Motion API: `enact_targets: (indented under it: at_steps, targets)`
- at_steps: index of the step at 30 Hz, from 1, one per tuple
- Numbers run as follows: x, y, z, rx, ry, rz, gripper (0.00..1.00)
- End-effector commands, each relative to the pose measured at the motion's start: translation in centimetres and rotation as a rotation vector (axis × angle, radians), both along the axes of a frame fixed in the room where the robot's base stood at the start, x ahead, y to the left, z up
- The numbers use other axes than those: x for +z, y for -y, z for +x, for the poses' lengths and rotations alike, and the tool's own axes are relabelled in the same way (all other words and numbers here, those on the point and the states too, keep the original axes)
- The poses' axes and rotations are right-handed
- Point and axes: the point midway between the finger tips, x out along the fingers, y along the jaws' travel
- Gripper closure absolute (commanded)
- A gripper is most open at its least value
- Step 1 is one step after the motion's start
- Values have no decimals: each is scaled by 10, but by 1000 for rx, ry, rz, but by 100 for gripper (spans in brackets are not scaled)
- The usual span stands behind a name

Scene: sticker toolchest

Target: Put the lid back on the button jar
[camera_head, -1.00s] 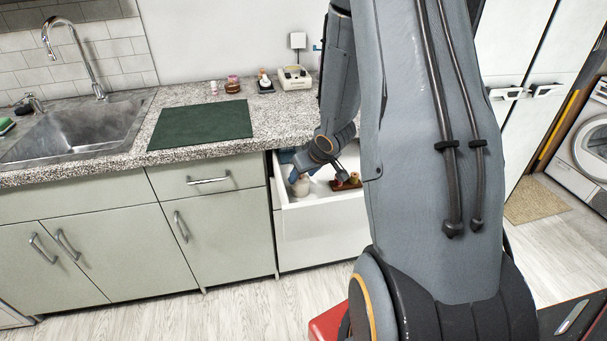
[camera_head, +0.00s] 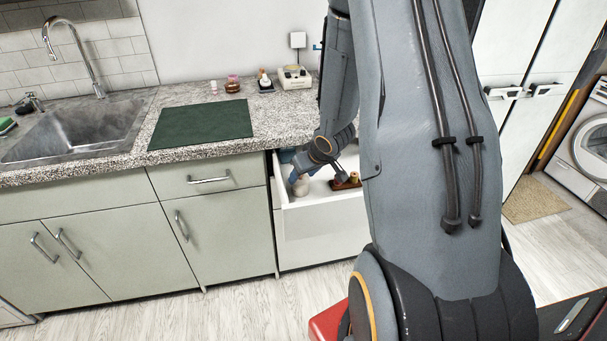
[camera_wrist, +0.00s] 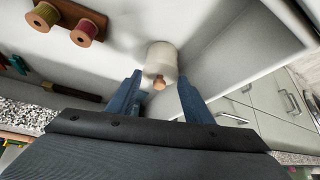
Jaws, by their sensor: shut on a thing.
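A cream, rounded thing with a small wooden knob (camera_wrist: 162,60) is between the two blue fingers of my gripper (camera_wrist: 160,78) in the wrist view. The fingers sit at its sides, shut on it. I cannot tell whether it is the lid alone or a lidded pot. In the head view it shows as a pale shape (camera_head: 301,187) inside the open white drawer (camera_head: 322,220), below my gripper (camera_head: 298,172). A small reddish jar (camera_head: 232,84) stands on the counter behind the green mat. Whether it holds buttons is too small to tell.
Thread spools (camera_wrist: 83,32) on a dark wooden holder lie in the drawer beside my gripper. The drawer walls are close around it. On the counter are a green mat (camera_head: 201,124), a small dark-based item (camera_head: 265,83), a cream box (camera_head: 295,78) and a sink (camera_head: 75,130).

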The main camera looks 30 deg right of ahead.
Motion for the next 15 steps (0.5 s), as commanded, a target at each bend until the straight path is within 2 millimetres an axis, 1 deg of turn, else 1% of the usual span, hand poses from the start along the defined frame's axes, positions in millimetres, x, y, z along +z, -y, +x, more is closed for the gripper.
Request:
enact_targets:
  at_steps: [13, 14, 15]
  targets:
    - [0, 0, 0, 0, 0, 0, 74]
    - [0, 0, 0, 0, 0, 0, 52]
    - [0, 0, 0, 0, 0, 0, 45]
